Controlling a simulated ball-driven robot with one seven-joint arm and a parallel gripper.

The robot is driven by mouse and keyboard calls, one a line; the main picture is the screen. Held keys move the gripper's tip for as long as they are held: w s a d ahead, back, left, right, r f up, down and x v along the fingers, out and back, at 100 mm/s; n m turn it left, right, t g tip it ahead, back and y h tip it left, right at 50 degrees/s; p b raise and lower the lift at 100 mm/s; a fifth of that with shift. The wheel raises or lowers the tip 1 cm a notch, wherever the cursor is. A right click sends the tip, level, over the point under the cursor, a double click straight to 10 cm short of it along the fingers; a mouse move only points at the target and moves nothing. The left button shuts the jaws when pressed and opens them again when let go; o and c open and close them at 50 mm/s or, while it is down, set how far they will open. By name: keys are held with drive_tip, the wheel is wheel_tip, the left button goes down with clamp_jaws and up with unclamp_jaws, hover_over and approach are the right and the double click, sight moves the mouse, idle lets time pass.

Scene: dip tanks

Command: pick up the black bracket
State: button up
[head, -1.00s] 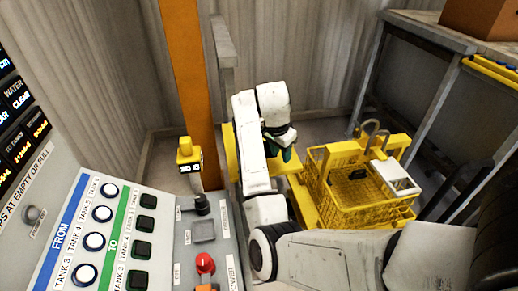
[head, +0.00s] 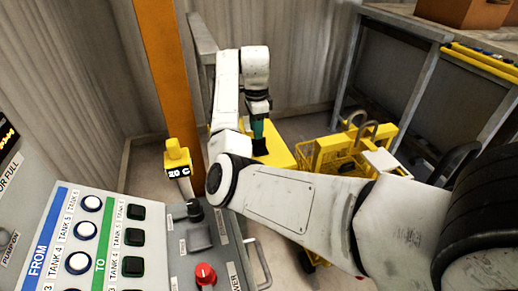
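My gripper (head: 259,133) points down over a yellow surface (head: 281,152), left of the yellow wire basket (head: 338,155). Its teal fingers are small and seen from one side, so I cannot tell whether they are open or shut. A black shape (head: 260,147) shows right at the fingertips, against the yellow surface. I cannot tell whether it is the black bracket, or whether it is held. My white forearm hides the lower part of the basket and most of what lies in it.
A control panel with a red knob (head: 205,273) and a grey rail (head: 261,262) are at the lower left. A yellow post-top display (head: 177,158) and an orange column (head: 166,70) stand left of my arm. A grey table (head: 400,22) is at the right.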

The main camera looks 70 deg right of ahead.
sight(260, 147)
drive_tip(key=shift+s+d+f, duration=0.1)
drive_tip(key=shift+s+f, duration=0.05)
drive_tip(key=shift+f, duration=1.2)
drive_tip(key=shift+s+d+f, duration=0.1)
drive_tip(key=shift+f, duration=1.2)
drive_tip(key=shift+c, duration=0.5)
clamp_jaws()
